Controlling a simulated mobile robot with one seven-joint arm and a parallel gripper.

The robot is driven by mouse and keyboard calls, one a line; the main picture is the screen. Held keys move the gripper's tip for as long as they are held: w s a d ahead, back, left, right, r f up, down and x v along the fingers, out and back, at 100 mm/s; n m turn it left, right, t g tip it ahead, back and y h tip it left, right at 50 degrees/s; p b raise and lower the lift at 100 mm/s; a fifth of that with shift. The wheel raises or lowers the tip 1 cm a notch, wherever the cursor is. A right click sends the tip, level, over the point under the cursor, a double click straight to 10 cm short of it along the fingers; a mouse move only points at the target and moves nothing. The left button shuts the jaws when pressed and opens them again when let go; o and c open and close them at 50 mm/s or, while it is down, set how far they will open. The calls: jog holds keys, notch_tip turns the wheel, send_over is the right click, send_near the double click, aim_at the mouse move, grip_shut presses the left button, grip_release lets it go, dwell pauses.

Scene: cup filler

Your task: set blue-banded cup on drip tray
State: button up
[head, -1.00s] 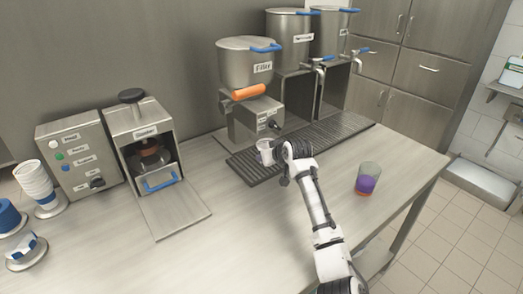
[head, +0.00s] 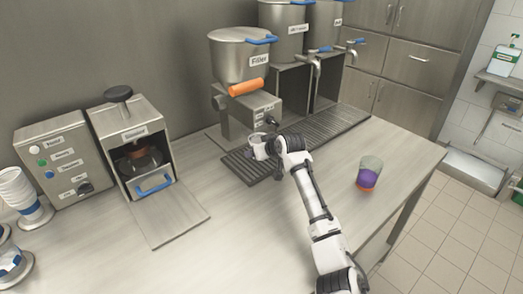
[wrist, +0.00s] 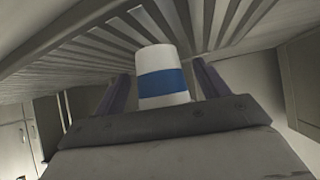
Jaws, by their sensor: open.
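The blue-banded cup (head: 257,140) is white and stands at the near-left end of the dark slatted drip tray (head: 325,129), under the front of the filler. In the wrist view the cup (wrist: 162,62) shows its blue band, with its narrow end towards the tray slats (wrist: 75,58). My gripper (head: 262,150) is open at the cup. In the wrist view its two dark fingers (wrist: 163,88) lie on either side of the cup, with a small gap visible at the right. The cup's contact with the tray is hard to make out.
The filler (head: 240,55) with its orange handle stands just behind the cup. A glass with purple contents (head: 369,174) stands right of my arm. A button box (head: 65,160), a steel machine with an open flap (head: 135,150) and stacked cups (head: 20,190) are at left.

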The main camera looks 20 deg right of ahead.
jog(key=shift+r, duration=0.15)
jog(key=b+v, duration=0.3)
jog(key=v, duration=0.9)
